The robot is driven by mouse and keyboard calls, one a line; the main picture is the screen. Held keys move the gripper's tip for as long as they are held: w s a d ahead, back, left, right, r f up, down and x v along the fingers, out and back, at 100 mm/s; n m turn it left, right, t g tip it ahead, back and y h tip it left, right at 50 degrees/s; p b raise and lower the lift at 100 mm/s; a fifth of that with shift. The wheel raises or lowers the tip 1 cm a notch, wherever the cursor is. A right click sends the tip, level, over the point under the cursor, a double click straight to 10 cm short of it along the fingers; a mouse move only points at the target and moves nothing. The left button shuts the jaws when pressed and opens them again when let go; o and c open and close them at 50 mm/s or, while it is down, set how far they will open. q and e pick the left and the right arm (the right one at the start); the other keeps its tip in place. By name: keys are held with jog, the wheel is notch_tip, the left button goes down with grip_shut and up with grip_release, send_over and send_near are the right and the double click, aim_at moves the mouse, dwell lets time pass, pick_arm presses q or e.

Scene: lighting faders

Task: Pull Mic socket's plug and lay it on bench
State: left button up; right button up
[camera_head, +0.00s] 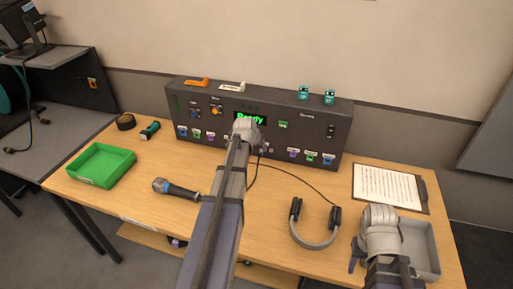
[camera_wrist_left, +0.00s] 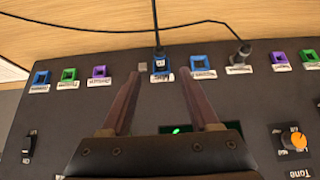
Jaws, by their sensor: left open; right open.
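The dark control panel (camera_head: 290,115) stands at the back of the wooden bench (camera_head: 125,195). In the left wrist view, a black plug (camera_wrist_left: 158,53) sits in a blue-framed socket, its cable running straight up. A second black plug (camera_wrist_left: 241,52) sits to its right. The labels are too small to read, so I cannot tell which socket is Mic. My left gripper (camera_wrist_left: 160,82) is open, its fingers on either side of the first plug's socket, not closed on it. In the head view my left arm hides this area. My right gripper (camera_head: 375,240) is open and empty at the right front.
A green tray (camera_head: 103,165) and a microphone (camera_head: 177,188) are on the left. Headphones (camera_head: 315,240), a clipboard (camera_head: 390,188) and a grey tray (camera_head: 420,248) are on the right. Bare bench lies between tray and microphone. A cable crosses the bench.

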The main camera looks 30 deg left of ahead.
aim_at(260, 153)
pick_arm(q)
jog(key=b+x, duration=0.6)
jog(key=x, duration=0.2)
jog(key=shift+f, duration=0.1)
pick_arm(e)
notch_tip(260, 153, down, 7)
jog(key=shift+r, duration=0.1)
pick_arm(q)
jog(key=shift+c, duration=0.2)
grip_shut()
jog(key=shift+s+d, duration=0.1)
jog(key=shift+s, duration=0.1)
jog(key=shift+s+d, duration=0.2)
jog(key=shift+s, duration=0.85)
jog(key=shift+s+d, duration=0.25)
jog(key=shift+s, duration=0.75)
